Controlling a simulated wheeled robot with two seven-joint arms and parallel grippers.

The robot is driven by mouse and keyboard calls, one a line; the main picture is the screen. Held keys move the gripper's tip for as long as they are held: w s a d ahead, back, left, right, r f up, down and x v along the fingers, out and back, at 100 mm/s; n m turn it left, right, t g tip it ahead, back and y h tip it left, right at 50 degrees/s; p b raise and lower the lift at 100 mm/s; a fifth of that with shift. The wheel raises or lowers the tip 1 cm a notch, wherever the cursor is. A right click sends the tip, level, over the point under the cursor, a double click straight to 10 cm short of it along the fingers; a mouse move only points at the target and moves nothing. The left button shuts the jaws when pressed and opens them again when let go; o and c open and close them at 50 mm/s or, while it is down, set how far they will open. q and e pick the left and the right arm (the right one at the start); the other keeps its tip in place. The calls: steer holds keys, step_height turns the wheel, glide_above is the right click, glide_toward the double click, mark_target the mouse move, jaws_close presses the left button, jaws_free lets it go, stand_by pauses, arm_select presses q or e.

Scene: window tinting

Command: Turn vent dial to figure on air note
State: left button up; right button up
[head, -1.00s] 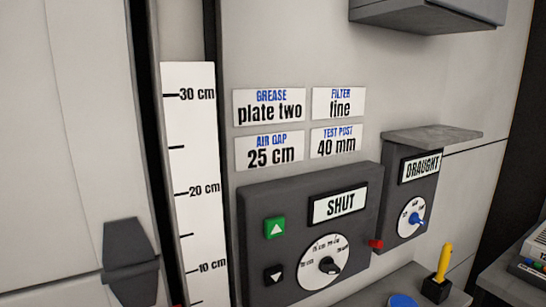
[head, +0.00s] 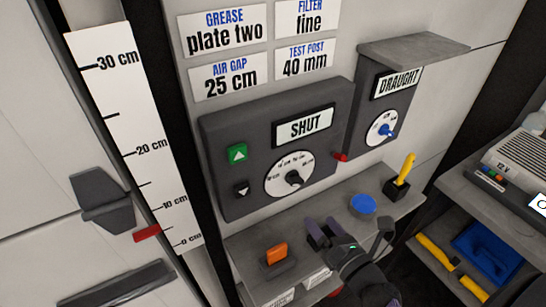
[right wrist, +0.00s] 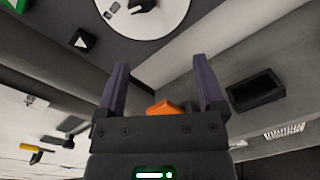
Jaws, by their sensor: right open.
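The air note (head: 228,77) on the wall reads "AIR GAP 25 cm". The vent dial (head: 275,190) is a white disc with small cm marks and a black knob (head: 294,179), on the dark panel (head: 240,203) whose sign reads SHUT. The knob's exact setting is too small to tell. My right gripper (head: 322,233) is open and empty, below the dial and apart from it, over the grey ledge. In the right wrist view the dial (right wrist: 165,22) shows at the top, beyond the open fingers (right wrist: 160,63). My left gripper is out of view.
An orange switch (head: 277,254), a blue disc (head: 363,204) and a yellow-handled lever (head: 404,170) are on the ledge. A DRAUGHT box (head: 367,113) with a blue-knobbed dial stands right of the panel. Green (head: 237,155) and black (head: 242,190) arrow buttons flank the dial's left. A ruler (head: 130,125) is at left.

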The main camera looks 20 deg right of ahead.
mark_target(297, 185)
steer(key=w+n, duration=0.1)
steer(key=w, duration=0.2)
steer(key=w+r+n, duration=0.1)
steer(key=w, duration=0.2)
steer(key=w+a+r, duration=0.1)
steer(key=w, duration=0.3)
steer(key=shift+w+r+n+y, duration=0.1)
steer(key=shift+r+n+y, duration=0.1)
steer(key=shift+n+y, duration=0.15)
jaws_close()
